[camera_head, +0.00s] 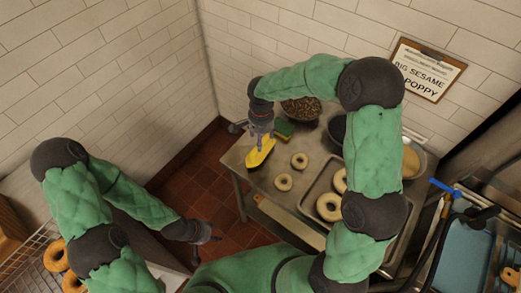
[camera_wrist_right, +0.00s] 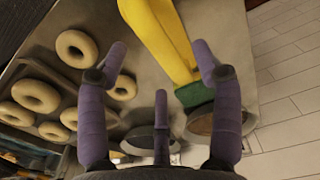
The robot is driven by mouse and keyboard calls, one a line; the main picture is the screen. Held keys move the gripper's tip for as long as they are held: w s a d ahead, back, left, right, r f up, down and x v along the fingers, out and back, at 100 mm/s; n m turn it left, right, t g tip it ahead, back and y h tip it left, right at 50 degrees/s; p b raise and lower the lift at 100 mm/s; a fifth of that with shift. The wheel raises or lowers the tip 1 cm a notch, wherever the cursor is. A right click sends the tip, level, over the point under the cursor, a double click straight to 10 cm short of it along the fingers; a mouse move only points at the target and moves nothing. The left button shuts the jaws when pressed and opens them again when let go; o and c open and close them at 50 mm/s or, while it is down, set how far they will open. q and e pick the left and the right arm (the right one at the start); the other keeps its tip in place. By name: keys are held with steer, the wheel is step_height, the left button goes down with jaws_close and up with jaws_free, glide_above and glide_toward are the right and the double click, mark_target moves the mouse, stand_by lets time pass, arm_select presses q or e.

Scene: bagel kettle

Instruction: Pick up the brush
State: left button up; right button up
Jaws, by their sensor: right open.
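The brush has a yellow handle (camera_head: 261,155) and a green part (camera_head: 284,129) at one end. It lies on the metal table near its left corner. In the right wrist view the yellow handle (camera_wrist_right: 158,32) runs down from the top towards the green end (camera_wrist_right: 194,94). My right gripper (camera_head: 260,138) is over the brush in the head view, hiding part of it. In the wrist view its purple fingers (camera_wrist_right: 160,58) are spread and empty, with the handle showing between and beyond them. My left gripper (camera_head: 205,238) is open and empty at lower left, away from the table.
Pale bagels (camera_head: 299,160) lie on the table beside the brush, and more sit on a tray (camera_head: 310,190). A bowl of dark seeds (camera_head: 301,107) stands behind the brush. A wire rack with brown bagels (camera_head: 55,256) is at lower left. White tiled walls close off the back.

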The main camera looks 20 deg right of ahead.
steer(key=shift+d+f+b, duration=0.15)
steer(key=shift+f+b, duration=0.05)
steer(key=shift+f, duration=1.15)
steer(key=shift+d+f+b, duration=0.1)
steer(key=shift+f+b, duration=0.05)
steer(key=shift+f, duration=1.2)
steer(key=shift+c, duration=0.3)
steer(key=shift+r, duration=0.1)
jaws_close()
